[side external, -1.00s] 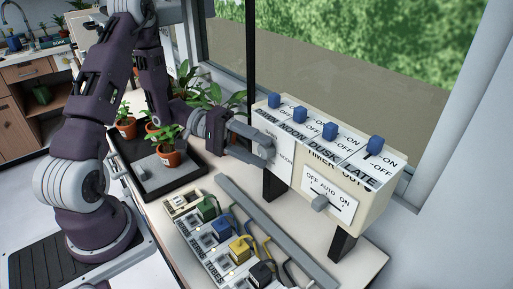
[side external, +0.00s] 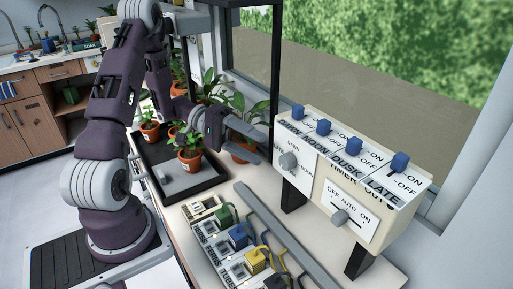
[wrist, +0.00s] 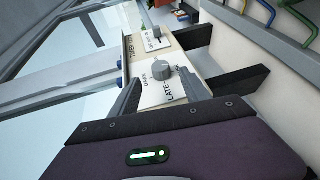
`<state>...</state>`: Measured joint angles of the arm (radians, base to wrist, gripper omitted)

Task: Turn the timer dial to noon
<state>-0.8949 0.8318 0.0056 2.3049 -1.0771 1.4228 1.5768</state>
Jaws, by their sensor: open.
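The timer dial (side external: 288,160) is a round grey knob on the white plate at the left of the cream timer box (side external: 376,212). DAWN is printed above it and NOON to its right. In the wrist view the dial (wrist: 161,73) shows ahead, between DAWN and LATE labels. I cannot tell for sure which label it points at. My gripper (side external: 262,149) is open and empty, to the left of the dial and apart from it.
Blue toggle switches (side external: 323,127) line the box top. An OFF-AUTO-ON slider (side external: 339,217) is on its front. A black post (side external: 277,70) stands behind my gripper. Potted plants (side external: 190,150) fill a tray at left. A strip of coloured plugs (side external: 237,238) and a grey rail lie below.

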